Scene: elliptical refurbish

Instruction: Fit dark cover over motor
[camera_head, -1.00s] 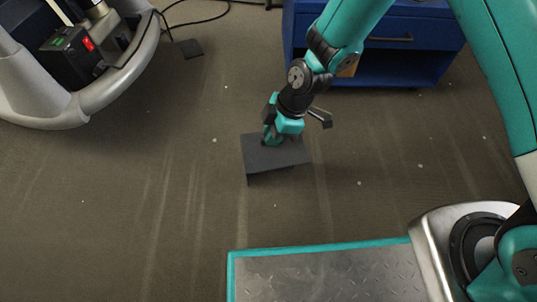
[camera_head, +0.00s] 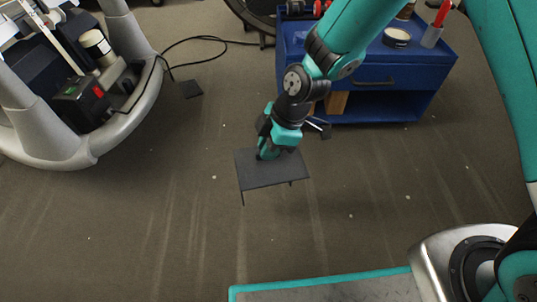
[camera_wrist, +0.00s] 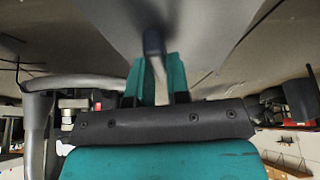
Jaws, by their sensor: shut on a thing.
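A dark grey flat cover (camera_head: 262,176) with short turned-down edges hangs below my gripper (camera_head: 268,152) in the head view, above the floor. My gripper is shut on the cover's top. In the wrist view the cover (camera_wrist: 215,30) fills the upper middle, with a dark post between the two teal fingers of my gripper (camera_wrist: 157,75). The motor is probably the black unit with a red switch (camera_head: 85,100) inside the open grey elliptical frame (camera_head: 60,155) at the upper left. The cover is well apart from it.
A blue cart (camera_head: 385,82) stands at the upper right with a round tin (camera_head: 396,38) and a cup (camera_head: 432,37) on top. The floor between frame and gripper is otherwise clear.

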